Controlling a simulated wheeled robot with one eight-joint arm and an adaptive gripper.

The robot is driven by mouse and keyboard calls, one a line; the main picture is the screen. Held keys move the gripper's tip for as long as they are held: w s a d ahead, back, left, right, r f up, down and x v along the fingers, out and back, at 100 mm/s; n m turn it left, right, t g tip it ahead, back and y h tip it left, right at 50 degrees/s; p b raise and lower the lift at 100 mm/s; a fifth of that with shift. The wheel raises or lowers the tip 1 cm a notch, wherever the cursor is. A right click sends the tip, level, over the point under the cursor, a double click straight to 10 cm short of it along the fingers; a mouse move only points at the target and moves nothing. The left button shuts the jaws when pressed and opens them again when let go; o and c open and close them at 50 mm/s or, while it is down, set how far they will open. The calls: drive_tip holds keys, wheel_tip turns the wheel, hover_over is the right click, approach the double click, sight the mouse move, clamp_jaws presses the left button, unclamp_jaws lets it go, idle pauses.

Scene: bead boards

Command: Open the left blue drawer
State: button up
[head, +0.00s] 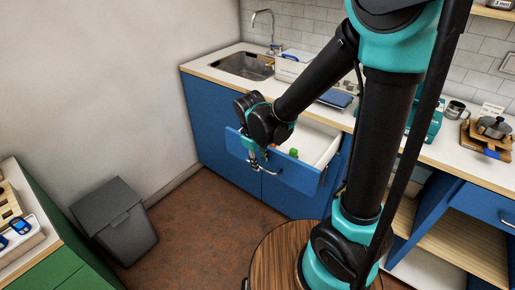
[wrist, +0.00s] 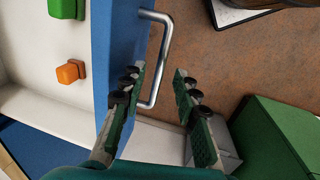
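The left blue drawer (head: 295,176) is pulled out from the blue counter, and its white inside shows. Its blue front (wrist: 120,50) stands at the left of centre in the wrist view, with a silver bar handle (wrist: 164,45) on its outer face. My gripper (head: 252,150) is at the drawer front in the head view. In the wrist view my gripper (wrist: 160,80) has its fingers spread apart, with the lower part of the handle between them. I see no clear grip on the handle. A green block (wrist: 66,8) and an orange block (wrist: 70,72) lie in the drawer.
A grey bin (head: 115,222) stands on the floor at left, beside a green cabinet (head: 70,268). A round wooden table top (head: 275,262) is in front. A sink (head: 243,66) is set in the counter. An open shelf unit (head: 455,240) stands at right.

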wheel_tip(320, 180, up, 10)
drive_tip(key=s+a, duration=0.1)
drive_tip(key=shift+s, duration=0.35)
drive_tip(key=shift+s+r, duration=0.1)
idle(0.3)
